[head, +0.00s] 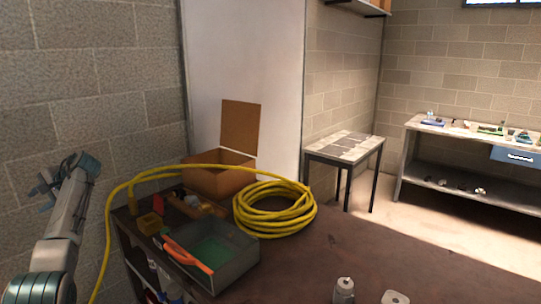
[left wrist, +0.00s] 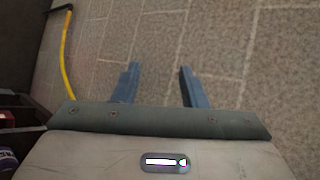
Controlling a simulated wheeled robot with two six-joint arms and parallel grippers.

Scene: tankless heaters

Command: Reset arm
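My left gripper (head: 62,175) is raised at the left of the head view, beside the block wall and left of the workbench (head: 330,250). In the left wrist view its two blue fingers (left wrist: 160,84) stand apart with nothing between them, and the block wall shows beyond them. My right gripper is not in view.
On the bench are a coiled yellow hose (head: 275,222), a grey tray (head: 238,272) with an orange-handled tool (head: 188,255), and an open cardboard box (head: 205,182). The hose hangs over the left edge near my left arm. A small table (head: 345,147) and shelving stand behind.

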